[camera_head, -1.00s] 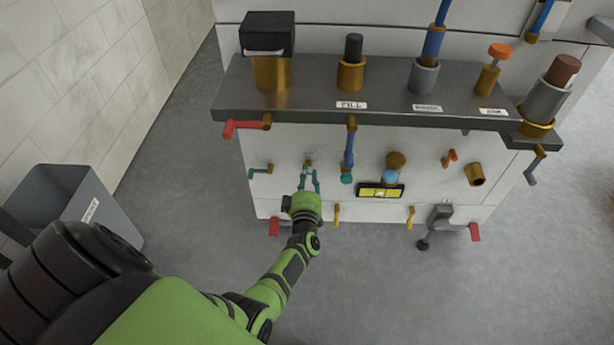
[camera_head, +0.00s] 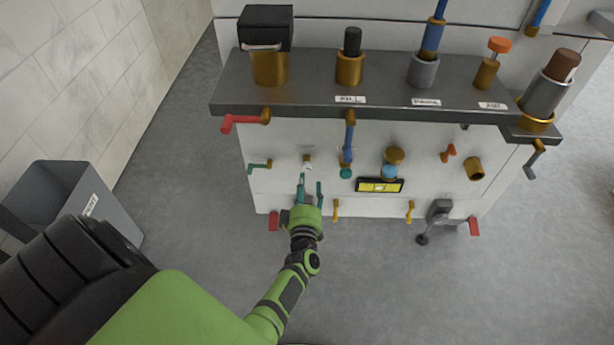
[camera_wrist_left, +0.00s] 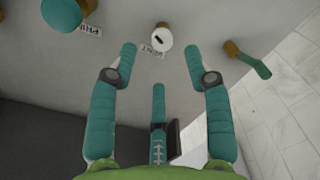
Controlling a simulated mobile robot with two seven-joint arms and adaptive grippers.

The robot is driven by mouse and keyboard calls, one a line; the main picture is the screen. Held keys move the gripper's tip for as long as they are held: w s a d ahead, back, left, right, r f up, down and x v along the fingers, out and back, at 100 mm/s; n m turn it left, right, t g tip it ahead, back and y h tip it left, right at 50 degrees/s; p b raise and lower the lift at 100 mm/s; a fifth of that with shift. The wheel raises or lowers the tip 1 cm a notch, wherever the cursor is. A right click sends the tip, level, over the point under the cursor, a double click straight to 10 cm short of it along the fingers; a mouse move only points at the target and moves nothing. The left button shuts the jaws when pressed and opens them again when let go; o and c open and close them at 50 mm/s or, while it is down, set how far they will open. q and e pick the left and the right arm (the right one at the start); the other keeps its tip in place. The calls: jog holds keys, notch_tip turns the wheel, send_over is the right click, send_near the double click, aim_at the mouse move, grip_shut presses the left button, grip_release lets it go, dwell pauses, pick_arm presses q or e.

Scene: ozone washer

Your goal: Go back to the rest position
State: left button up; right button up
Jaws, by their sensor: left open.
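My left gripper (camera_head: 311,187) is open and empty, with its teal fingers spread in front of the white panel of the washer (camera_head: 290,140). In the left wrist view the open fingers (camera_wrist_left: 160,60) point at the panel. A white round knob (camera_wrist_left: 160,36) with a dark slot and a small label sits beyond the fingertips, apart from them. The same knob (camera_head: 307,167) shows in the head view just above the gripper. My green left arm reaches in from the lower left. My right gripper is not in view.
A dark shelf (camera_head: 390,100) with several labelled cylinders juts out above the panel. A red-handled lever (camera_head: 240,122) and a teal-handled valve (camera_head: 260,165) are left of the knob. A grey bin (camera_head: 70,190) stands at the left. The floor (camera_head: 450,290) in front is clear.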

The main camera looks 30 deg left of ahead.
pick_arm(q)
jog(key=shift+v, duration=0.85)
jog(key=shift+w, duration=0.15)
